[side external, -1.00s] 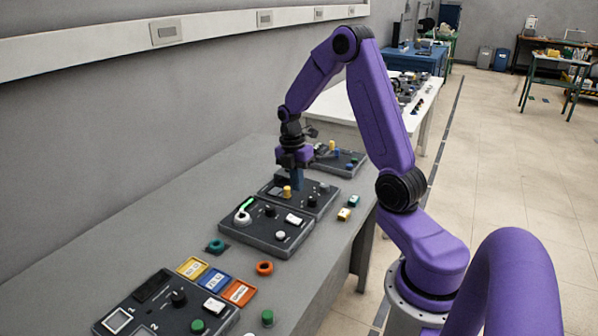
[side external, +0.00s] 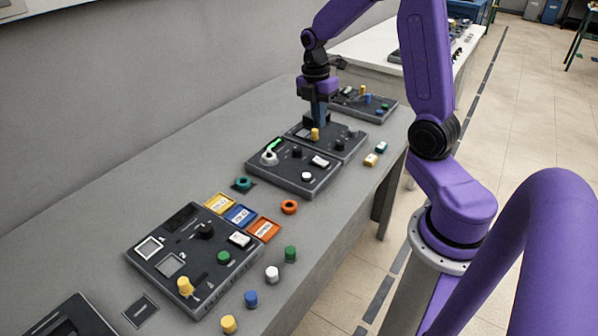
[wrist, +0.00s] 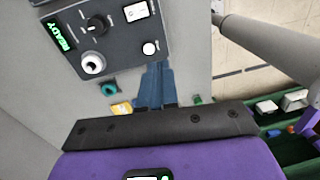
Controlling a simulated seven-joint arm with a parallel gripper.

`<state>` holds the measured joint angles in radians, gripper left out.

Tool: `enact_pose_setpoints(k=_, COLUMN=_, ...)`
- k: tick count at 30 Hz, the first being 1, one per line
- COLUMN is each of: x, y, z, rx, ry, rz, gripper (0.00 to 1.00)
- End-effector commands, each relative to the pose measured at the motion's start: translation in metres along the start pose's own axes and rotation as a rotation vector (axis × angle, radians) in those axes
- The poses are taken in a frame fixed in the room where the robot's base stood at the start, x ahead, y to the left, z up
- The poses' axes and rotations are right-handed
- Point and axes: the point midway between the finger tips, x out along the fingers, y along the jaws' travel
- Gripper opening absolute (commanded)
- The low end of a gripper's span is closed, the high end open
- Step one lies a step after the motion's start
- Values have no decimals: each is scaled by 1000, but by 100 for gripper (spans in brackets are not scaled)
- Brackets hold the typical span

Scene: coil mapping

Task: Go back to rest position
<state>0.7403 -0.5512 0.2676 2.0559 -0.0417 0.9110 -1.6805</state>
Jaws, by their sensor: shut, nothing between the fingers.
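My gripper (side external: 319,114) is over the far part of the bench, pointing down above a dark control panel (side external: 345,147) beside a yellow cylinder (side external: 315,134). Its blue fingers are shut together and empty. In the wrist view the closed blue fingers (wrist: 155,87) show below a dark panel with a green READY display (wrist: 59,37). The exact gap between fingertips and panel cannot be told.
A nearer panel (side external: 318,190) carries a lit green strip and a white knob. Teal ring (side external: 243,184), orange ring (side external: 289,207) and coloured tiles (side external: 240,216) lie on the grey bench (side external: 95,235). Several coloured pegs stand near the front panel (side external: 215,292).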

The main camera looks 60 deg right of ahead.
Motion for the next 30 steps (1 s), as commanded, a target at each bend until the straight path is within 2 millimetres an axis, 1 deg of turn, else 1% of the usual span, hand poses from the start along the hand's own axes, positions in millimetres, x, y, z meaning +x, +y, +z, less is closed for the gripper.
enact_pose_setpoints(k=1, x=-4, y=-4, z=-19, rx=6, ry=-5, rz=9, gripper=0)
enact_pose_setpoints(k=6, x=-15, y=-26, z=-74, rx=73, ry=-13, rz=35, gripper=0)
enact_pose_setpoints(k=9, x=-20, y=-45, z=-102, rx=112, ry=-13, rz=50, gripper=0)
enact_pose_setpoints(k=11, x=-22, y=-57, z=-118, rx=135, ry=-11, rz=59, gripper=0)
enact_pose_setpoints(k=15, x=-25, y=-90, z=-149, rx=189, ry=-2, rz=76, gripper=0)
enact_pose_setpoints(k=18, x=-26, y=-116, z=-166, rx=228, ry=8, rz=87, gripper=0)
enact_pose_setpoints(k=22, x=-27, y=-151, z=-182, rx=277, ry=24, rz=97, gripper=0)
enact_pose_setpoints(k=27, x=-25, y=-196, z=-193, rx=339, ry=46, rz=101, gripper=0)
enact_pose_setpoints(k=30, x=-23, y=-216, z=-194, rx=372, ry=57, rz=100, gripper=0)
